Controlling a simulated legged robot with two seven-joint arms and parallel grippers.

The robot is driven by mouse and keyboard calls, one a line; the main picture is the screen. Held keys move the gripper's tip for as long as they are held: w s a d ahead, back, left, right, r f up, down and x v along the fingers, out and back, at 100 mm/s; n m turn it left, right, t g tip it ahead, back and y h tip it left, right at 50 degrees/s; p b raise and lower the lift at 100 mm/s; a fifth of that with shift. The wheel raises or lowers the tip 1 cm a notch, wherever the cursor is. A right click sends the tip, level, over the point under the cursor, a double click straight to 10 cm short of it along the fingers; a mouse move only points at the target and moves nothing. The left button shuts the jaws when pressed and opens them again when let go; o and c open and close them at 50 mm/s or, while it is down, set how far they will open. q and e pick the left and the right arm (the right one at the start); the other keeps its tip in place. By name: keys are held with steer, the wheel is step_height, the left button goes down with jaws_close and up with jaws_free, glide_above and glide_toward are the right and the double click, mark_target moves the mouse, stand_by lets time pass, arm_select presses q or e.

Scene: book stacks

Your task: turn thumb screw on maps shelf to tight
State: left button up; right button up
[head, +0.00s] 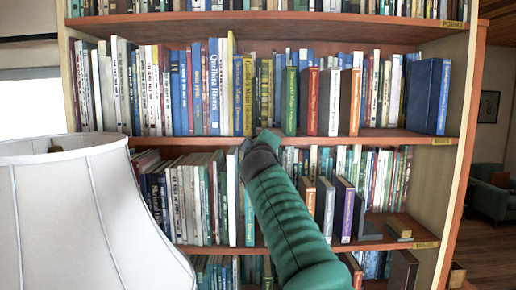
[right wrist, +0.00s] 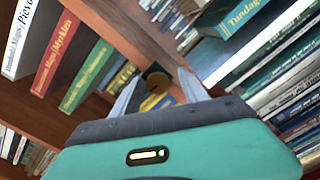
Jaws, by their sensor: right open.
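The shelf with map books has a reddish-brown front edge (head: 180,140) in the head view. My right arm reaches up to this edge from below. My right gripper (head: 260,143) is at the edge and hides part of it; its fingers are hard to make out there. In the right wrist view my right gripper (right wrist: 158,92) is open, with its two grey fingers apart. A small dark round knob (right wrist: 157,78), probably the thumb screw, shows between the fingertips. I cannot tell whether the fingers touch it or how far it is turned. My left gripper is not in view.
Books stand in rows above and below the edge, including a green book (head: 289,101) and a red book (head: 309,102) close to my gripper. A white lampshade (head: 85,215) fills the lower left. A yellow shelf label (head: 442,141) is at the right end.

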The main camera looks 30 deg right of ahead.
steer(key=b+v, duration=0.9)
steer(key=v, duration=0.7)
steer(key=shift+s+b, duration=0.3)
steer(key=shift+b, duration=0.1)
steer(key=shift+a+f, duration=0.1)
steer(key=shift+a, duration=0.1)
